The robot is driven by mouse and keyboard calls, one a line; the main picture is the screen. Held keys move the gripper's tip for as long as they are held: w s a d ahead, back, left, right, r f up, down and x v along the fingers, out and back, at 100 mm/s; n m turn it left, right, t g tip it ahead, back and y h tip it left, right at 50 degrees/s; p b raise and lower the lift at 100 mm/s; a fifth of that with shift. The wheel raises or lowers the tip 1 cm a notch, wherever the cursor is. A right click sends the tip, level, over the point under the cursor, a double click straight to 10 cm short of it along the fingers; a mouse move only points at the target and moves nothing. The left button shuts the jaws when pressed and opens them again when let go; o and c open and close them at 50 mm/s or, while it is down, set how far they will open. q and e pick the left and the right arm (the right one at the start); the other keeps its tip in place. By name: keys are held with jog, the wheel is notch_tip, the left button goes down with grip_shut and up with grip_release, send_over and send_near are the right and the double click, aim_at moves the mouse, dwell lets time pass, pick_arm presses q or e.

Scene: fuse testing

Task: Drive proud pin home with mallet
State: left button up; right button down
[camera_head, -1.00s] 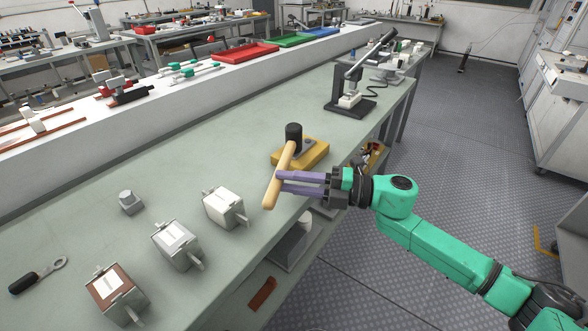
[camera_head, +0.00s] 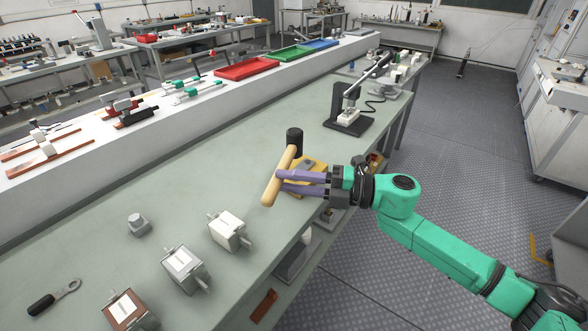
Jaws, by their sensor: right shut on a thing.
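The mallet (camera_head: 277,182) has a pale wooden handle and a black head (camera_head: 294,138). My right gripper (camera_head: 280,184) is shut on the mallet's handle, with its purple fingers coming in from the right. The mallet head points away from me and appears above or beside a yellow block (camera_head: 316,164) near the bench's right edge. The block is partly hidden by the mallet and gripper. A small grey part shows on top of the block; I cannot make out the proud pin. My left gripper is not in view.
Several fuse-like boxes (camera_head: 186,268) stand on the front left of the green bench (camera_head: 180,190), with a small grey part (camera_head: 138,223) and a black-handled tool (camera_head: 52,297). A black lever press (camera_head: 350,105) stands farther back. The bench middle is clear.

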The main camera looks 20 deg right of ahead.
pick_arm(q)
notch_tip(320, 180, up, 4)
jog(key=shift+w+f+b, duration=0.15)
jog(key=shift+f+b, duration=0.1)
jog(key=shift+b, duration=0.2)
pick_arm(e)
jog(key=r, duration=0.4)
jog(key=shift+s+a+r, duration=0.1)
jog(key=shift+s+r, duration=0.15)
dwell(1.5)
